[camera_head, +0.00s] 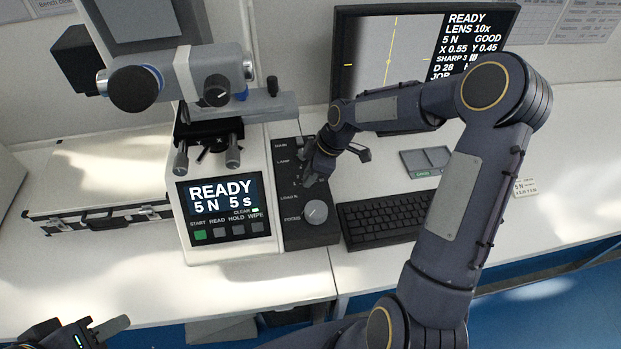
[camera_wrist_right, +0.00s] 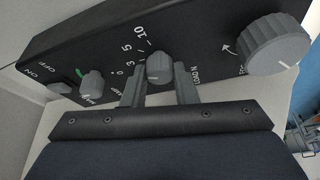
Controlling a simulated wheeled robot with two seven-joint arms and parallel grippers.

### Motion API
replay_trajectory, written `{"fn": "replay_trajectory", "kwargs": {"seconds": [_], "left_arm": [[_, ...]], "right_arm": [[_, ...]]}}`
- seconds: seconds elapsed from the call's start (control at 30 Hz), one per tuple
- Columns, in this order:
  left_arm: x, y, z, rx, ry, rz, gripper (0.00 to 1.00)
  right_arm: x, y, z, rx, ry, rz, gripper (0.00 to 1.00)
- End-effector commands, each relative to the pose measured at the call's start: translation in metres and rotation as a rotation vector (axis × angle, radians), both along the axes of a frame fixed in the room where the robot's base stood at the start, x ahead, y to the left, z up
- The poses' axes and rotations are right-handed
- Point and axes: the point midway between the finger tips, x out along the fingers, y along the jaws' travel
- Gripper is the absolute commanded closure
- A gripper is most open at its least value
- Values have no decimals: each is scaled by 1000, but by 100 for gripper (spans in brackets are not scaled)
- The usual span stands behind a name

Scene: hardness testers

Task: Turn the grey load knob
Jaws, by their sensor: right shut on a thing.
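The grey load knob (camera_wrist_right: 158,67) sits on the black control panel (camera_wrist_right: 210,40), beside a printed scale with 0, 3, 5 and 10. My right gripper (camera_wrist_right: 159,90) is shut on the load knob, one finger on each side of it. In the head view my right gripper (camera_head: 308,180) reaches down onto the panel and hides most of the load knob. The tester's screen (camera_head: 220,197) reads READY, 5 N, 5 s. My left gripper (camera_head: 103,329) is at the bottom left, away from the panel, partly cut off; its opening is unclear.
A larger grey focus knob (camera_head: 316,212) is nearer the panel's front edge. A smaller lamp knob (camera_wrist_right: 91,82) and a switch (camera_wrist_right: 61,88) lie on the load knob's other side. A keyboard (camera_head: 385,218) is right of the panel; a black-edged case (camera_head: 95,215) lies left of the tester.

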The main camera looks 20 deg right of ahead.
Motion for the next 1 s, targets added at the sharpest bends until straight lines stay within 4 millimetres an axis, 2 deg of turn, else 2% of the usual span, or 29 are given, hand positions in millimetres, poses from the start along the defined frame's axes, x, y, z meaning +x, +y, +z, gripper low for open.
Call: {"fn": "replay_trajectory", "kwargs": {"seconds": [0.03, 0.33, 0.97, 1.0], "left_arm": [[0, 0, -8, 0, 0, 0, 64], [0, 0, -23, 0, 0, 0, 64], [0, 0, -27, 0, 0, 0, 64], [0, 0, -27, 0, 0, 0, 64]], "right_arm": [[0, 0, -3, -3, -5, -31, 97], [0, 1, -1, -1, -4, -192, 97], [-1, 0, 1, -1, -2, -253, 97], [-1, 0, 1, -1, -1, -253, 73]]}}
